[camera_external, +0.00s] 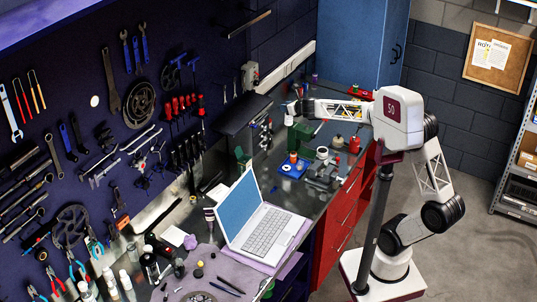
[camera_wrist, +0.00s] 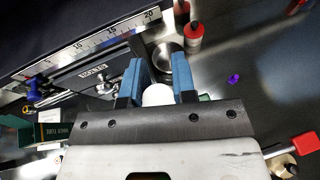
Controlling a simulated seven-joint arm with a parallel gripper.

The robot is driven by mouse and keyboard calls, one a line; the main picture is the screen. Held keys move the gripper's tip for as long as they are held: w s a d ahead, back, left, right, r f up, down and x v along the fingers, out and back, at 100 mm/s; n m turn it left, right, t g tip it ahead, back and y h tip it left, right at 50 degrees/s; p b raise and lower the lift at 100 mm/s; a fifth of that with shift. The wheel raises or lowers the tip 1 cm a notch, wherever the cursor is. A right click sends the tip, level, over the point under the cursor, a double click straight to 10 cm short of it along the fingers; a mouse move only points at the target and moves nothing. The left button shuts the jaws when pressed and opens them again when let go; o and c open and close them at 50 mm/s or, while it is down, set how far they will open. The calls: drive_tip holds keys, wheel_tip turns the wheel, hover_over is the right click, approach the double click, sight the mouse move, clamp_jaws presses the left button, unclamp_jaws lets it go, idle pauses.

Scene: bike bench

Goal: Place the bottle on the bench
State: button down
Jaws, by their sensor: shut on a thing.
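In the wrist view my gripper (camera_wrist: 157,68) has its two blue fingers closed around a white rounded thing, which looks like the bottle (camera_wrist: 157,95). Only its pale top part shows between the fingers; the rest is hidden by the gripper body. In the external view my gripper (camera_external: 292,108) is at the left end of my outstretched arm, over the far part of the bench (camera_external: 292,196). The bench top is dark and shiny. I cannot tell the gap between bottle and bench.
A red bottle (camera_wrist: 194,32) and a metal bowl (camera_wrist: 167,55) stand just beyond the fingers. A ruler strip (camera_wrist: 100,40) runs along the upper left. A blue tray (camera_external: 293,168) and a laptop (camera_external: 262,228) occupy the nearer bench. Dark surface right of the fingers is mostly clear.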

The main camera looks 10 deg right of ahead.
drive_tip(key=w+d+r+m+t+h, duration=0.1)
drive_tip(key=w+d+r+m+h, duration=0.1)
drive_tip(key=w+d, duration=0.8)
drive_tip(key=w+d+r+m+t+h, duration=0.15)
drive_tip(key=w+d, duration=0.25)
drive_tip(key=d, duration=1.1)
drive_tip(key=d+f+m+h, duration=0.1)
drive_tip(key=d+f, duration=0.2)
drive_tip(key=f, duration=0.4)
drive_tip(key=d+f+m+h, duration=0.1)
drive_tip(key=d+f+h, duration=0.1)
drive_tip(key=d+f, duration=0.2)
drive_tip(key=shift+f+g, duration=0.35)
drive_tip(key=shift+f, duration=1.5)
drive_tip(key=shift+w+a+m, duration=0.1)
drive_tip(key=shift+a+m, duration=0.05)
drive_tip(key=shift+m, duration=0.1)
